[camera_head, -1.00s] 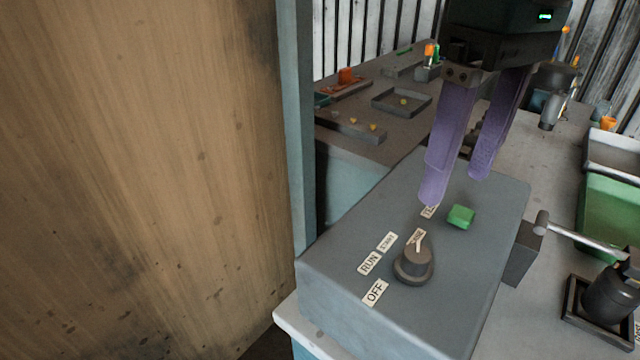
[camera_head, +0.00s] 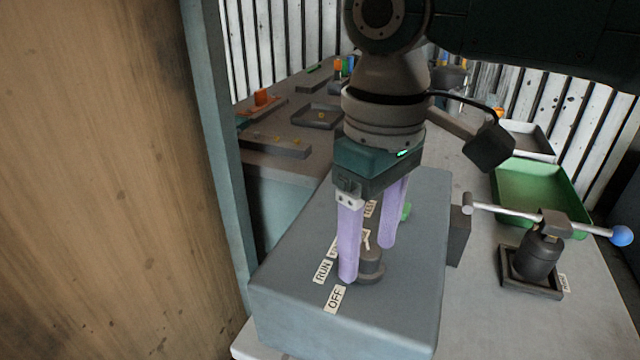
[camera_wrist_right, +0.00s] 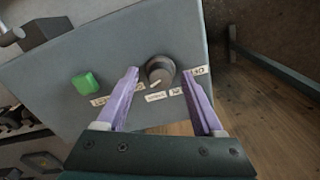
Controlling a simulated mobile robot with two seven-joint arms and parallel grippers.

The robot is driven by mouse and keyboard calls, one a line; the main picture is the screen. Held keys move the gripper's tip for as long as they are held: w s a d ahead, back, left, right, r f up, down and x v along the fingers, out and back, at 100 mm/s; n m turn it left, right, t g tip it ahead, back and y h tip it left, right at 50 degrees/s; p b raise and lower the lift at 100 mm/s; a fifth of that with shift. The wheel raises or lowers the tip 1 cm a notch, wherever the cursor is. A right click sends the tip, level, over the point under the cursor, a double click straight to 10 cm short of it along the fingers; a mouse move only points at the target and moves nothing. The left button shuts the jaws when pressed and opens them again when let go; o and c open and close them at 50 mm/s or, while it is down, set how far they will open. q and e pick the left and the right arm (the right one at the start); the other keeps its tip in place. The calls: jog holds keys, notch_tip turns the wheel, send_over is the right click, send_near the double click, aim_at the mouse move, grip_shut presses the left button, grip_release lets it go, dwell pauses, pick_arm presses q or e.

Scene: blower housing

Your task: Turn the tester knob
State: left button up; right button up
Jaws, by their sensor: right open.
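The tester is a grey box (camera_head: 290,295) on the bench, with a dark round knob (camera_head: 371,266) on its top face. Labels beside the knob include RUN (camera_head: 322,271) and OFF (camera_head: 335,299). A green button (camera_head: 406,211) sits farther back on the box, partly hidden by a finger. My right gripper (camera_head: 366,262) is open, its purple fingers pointing down on either side of the knob. In the right wrist view the knob (camera_wrist_right: 160,70) lies between and slightly beyond the fingertips (camera_wrist_right: 162,78). I cannot tell whether the fingers touch it. My left gripper is not in view.
A wooden panel (camera_head: 100,180) fills the left side. Right of the tester stand a press-like device with a lever and blue ball (camera_head: 540,250) and a green tray (camera_head: 540,190). Trays with small parts (camera_head: 318,116) lie on the bench behind.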

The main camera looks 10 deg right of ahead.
grip_shut()
dwell(0.5)
